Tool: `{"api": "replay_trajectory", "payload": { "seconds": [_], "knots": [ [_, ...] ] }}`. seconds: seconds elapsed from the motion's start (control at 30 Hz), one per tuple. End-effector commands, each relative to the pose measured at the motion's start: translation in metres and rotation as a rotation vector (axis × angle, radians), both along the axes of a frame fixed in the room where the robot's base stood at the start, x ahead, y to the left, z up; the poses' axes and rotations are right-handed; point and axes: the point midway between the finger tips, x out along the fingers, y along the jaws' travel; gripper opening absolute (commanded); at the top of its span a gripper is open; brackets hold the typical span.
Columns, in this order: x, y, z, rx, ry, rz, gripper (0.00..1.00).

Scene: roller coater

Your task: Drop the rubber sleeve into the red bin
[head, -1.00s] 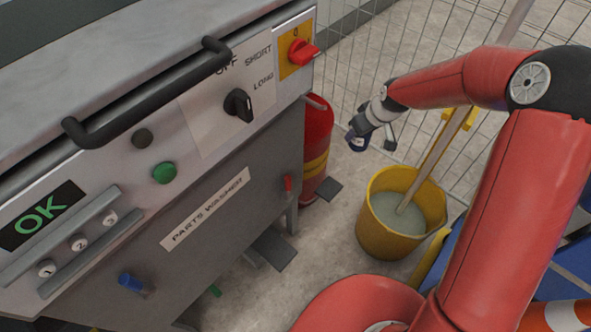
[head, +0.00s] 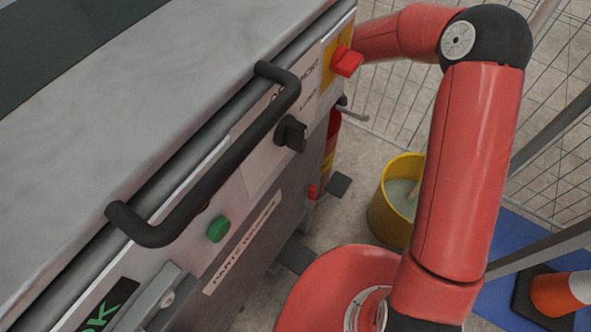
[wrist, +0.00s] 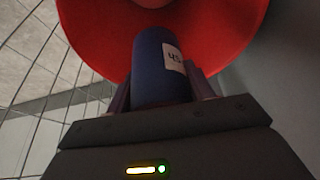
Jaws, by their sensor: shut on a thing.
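The rubber sleeve (wrist: 155,80) shows in the wrist view as a dark blue cylinder with a white label on its side. My gripper (wrist: 162,92) is shut on it, one finger on each side. Beyond the sleeve is a large, round red surface with a darker middle, which looks like the red bin (wrist: 230,35). The sleeve overlaps it in the picture; I cannot tell the gap between them.
The grey parts washer (head: 120,90) with a black handle (head: 215,165) fills the left. A yellow bucket (head: 385,212) stands on the floor beyond my arm. A wire fence (head: 385,105) runs behind. A traffic cone (head: 555,292) stands at lower right.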

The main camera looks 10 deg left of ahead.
Motion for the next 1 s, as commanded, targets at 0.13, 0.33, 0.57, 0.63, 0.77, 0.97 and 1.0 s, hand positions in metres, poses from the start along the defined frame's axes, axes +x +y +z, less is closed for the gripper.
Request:
{"api": "replay_trajectory", "payload": {
  "seconds": [0.13,0.33,0.57,0.63,0.77,0.97,1.0],
  "knots": [
    [0.0,0.0,-0.022,-0.001,0.001,0.0,0.26],
    [0.0,0.0,-0.042,0.0,-0.001,0.0,0.26],
    [0.0,0.0,-0.046,0.0,-0.001,0.0,0.26],
    [0.0,0.0,-0.046,0.0,-0.001,0.0,0.26],
    [0.0,0.0,-0.045,0.0,-0.001,0.0,0.63],
    [0.0,0.0,-0.046,0.0,0.0,0.0,0.78],
    [0.0,0.0,-0.046,0.0,0.0,0.0,0.78]
  ]
}}
